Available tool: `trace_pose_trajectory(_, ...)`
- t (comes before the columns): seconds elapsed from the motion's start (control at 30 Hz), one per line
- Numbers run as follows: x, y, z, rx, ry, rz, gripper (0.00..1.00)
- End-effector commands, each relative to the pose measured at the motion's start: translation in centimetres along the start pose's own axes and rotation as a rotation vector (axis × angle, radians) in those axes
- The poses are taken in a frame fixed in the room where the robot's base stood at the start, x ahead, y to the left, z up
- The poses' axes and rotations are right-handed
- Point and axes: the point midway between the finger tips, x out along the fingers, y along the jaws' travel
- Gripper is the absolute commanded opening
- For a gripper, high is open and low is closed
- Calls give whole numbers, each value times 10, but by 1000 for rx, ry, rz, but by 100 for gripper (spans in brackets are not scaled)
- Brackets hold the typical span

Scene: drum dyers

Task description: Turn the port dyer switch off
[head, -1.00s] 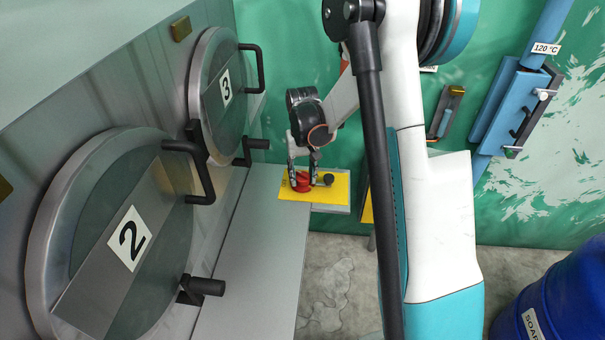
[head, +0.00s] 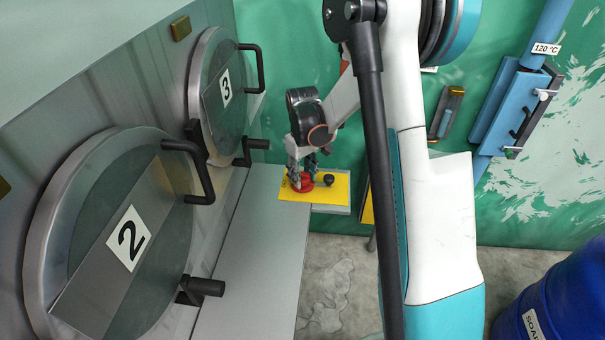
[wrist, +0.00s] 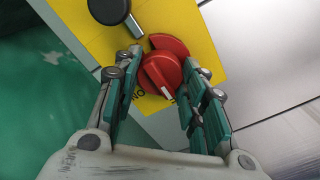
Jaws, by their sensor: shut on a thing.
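A red rotary switch (wrist: 161,75) with a white mark sits on a yellow plate (wrist: 208,50). In the wrist view the letters "NO" show beside it, partly covered. The switch also shows in the head view (head: 304,186), on the yellow plate (head: 338,190) at the end of the grey ledge. My gripper (head: 301,180) reaches down over it. In the wrist view my gripper (wrist: 158,95) has its two teal-padded fingers on either side of the red knob, shut on it. The fingers hide part of the knob's sides.
A black knob (wrist: 110,10) sits on the same plate, close beside the switch; it also shows in the head view (head: 328,179). A blue barrel (head: 565,300) stands lower right.

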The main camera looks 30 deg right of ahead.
Motion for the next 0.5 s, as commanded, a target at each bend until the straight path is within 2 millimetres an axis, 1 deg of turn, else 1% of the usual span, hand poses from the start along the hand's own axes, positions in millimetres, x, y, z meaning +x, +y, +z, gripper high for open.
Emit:
trace_pose_trajectory(0.3,0,0,0,-2,0,0,15)
trace_pose_trajectory(0.33,0,0,0,-2,0,0,45)
trace_pose_trajectory(0.4,0,0,0,-1,0,0,59)
trace_pose_trajectory(0.5,0,0,0,-1,0,0,59)
